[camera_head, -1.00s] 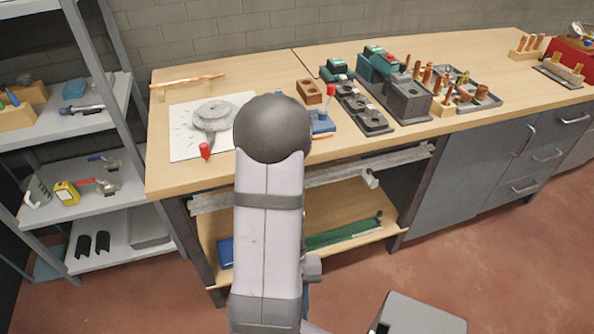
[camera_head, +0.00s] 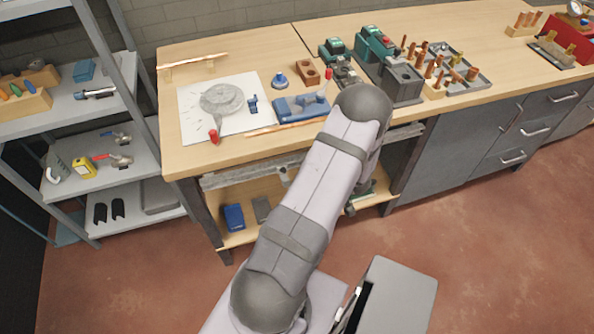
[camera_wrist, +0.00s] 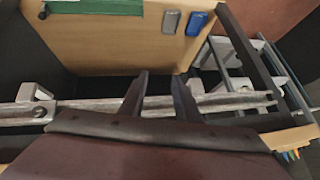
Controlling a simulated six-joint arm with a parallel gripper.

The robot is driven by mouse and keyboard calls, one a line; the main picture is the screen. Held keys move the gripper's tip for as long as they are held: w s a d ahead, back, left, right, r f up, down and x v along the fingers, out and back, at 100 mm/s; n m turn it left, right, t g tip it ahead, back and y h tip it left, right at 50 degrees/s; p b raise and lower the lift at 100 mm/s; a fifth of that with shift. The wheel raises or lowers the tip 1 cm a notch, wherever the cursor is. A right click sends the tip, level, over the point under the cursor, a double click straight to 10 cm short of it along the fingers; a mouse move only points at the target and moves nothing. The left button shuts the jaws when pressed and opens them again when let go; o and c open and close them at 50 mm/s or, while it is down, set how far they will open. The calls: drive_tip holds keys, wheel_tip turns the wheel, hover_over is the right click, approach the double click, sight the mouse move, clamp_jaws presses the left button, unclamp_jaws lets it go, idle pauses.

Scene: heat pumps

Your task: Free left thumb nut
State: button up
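A long grey metal rail (camera_head: 240,175) runs along the bench front below the top; my arm covers its right part. A small pale fitting (camera_head: 284,176) sits on it. In the wrist view the rail (camera_wrist: 85,108) crosses the picture behind my fingers. A white bracket with a dark round knob (camera_wrist: 40,112) is at its left end, and another white bracket (camera_wrist: 208,82) is right of my fingers. I cannot tell which part is the left thumb nut. My gripper (camera_wrist: 160,88) is open, its two dark fingers apart, with no thing seen held between them. In the head view my arm hides it.
The lower shelf (camera_wrist: 105,45) holds a blue box (camera_head: 233,217), a grey block (camera_head: 262,208) and a green piece (camera_wrist: 95,6). The bench top (camera_head: 185,155) overhangs the rail and carries tools and fittings. A metal shelf rack (camera_head: 150,140) stands at left.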

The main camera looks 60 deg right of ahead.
sight(285, 171)
drive_tip(key=w+a+r+m+t, duration=0.1)
drive_tip(key=w+r+m+t, duration=0.1)
drive_tip(key=w+r+t, duration=0.1)
drive_tip(key=w+r, duration=0.1)
drive_tip(key=w, duration=0.1)
drive_tip(key=shift+w+a+r+y, duration=0.3)
drive_tip(key=shift+r, duration=0.05)
drive_tip(key=b+x, duration=0.3)
drive_tip(key=shift+w+f, duration=0.1)
drive_tip(key=shift+f, duration=0.2)
drive_tip(key=shift+w+d+f, duration=0.2)
drive_tip(key=shift+w, duration=0.4)
idle(0.4)
